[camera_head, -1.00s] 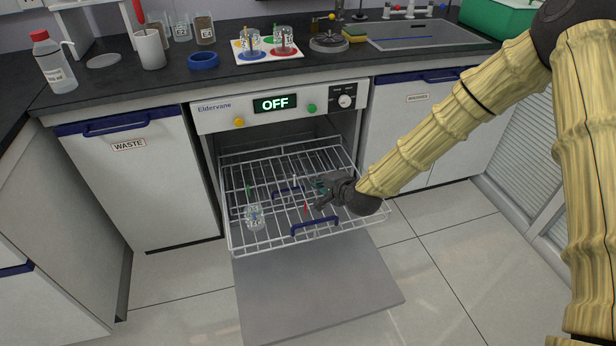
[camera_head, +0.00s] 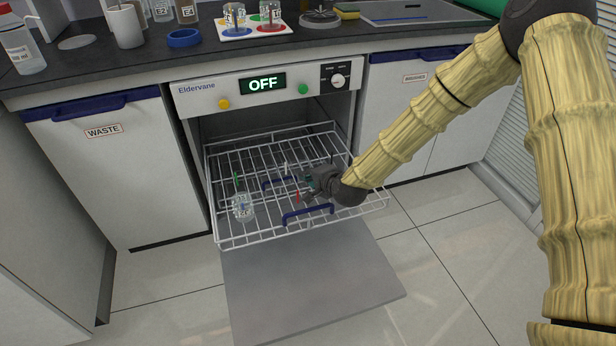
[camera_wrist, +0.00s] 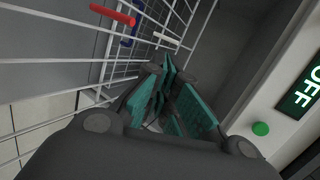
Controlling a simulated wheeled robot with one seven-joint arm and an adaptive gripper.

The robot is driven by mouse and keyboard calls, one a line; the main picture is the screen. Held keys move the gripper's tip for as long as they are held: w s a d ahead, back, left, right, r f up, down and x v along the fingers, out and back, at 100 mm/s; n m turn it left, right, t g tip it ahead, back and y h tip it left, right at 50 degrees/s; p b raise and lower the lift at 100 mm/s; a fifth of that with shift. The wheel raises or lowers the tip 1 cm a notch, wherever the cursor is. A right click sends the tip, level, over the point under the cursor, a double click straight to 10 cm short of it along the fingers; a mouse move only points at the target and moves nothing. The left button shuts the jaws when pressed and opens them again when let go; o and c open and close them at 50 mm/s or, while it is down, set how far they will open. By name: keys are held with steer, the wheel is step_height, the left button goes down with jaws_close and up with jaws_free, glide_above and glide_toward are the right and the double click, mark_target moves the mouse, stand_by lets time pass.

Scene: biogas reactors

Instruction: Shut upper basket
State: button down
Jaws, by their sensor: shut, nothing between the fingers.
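A white wire basket (camera_head: 222,222) is pulled out of the open appliance, over its lowered door. It has a blue handle (camera_head: 308,215) at its front. A second blue handle (camera_head: 280,183) shows farther back among the wires; I cannot tell which rack it belongs to. My gripper (camera_head: 308,190) is over the front right part of the basket, behind the front handle. In the wrist view my gripper's teal-padded fingers (camera_wrist: 172,98) are shut and empty, close to white wires. Whether they touch a wire is unclear.
A glass beaker (camera_head: 243,208) stands at the basket's left, with a green item (camera_head: 237,182) behind it. A red item (camera_wrist: 112,14) shows near the wires. The lowered door (camera_head: 300,285) lies below. The appliance panel (camera_head: 262,84) reads OFF. The floor at right is clear.

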mark_target(295, 178)
steer(key=b+x, duration=0.2)
steer(key=x, duration=0.5)
steer(key=shift+a+f, duration=0.1)
steer(key=shift+f, duration=0.1)
steer(key=shift+w+a+r, duration=0.1)
steer(key=shift+w+a, duration=0.15)
steer(key=shift+w, duration=0.25)
steer(key=shift+w+a+r, duration=0.1)
steer(key=shift+w+a, duration=0.2)
steer(key=shift+w, duration=0.2)
steer(key=shift+w+a+b, duration=0.4)
steer(key=shift+w+b, duration=0.05)
steer(key=shift+w, duration=0.25)
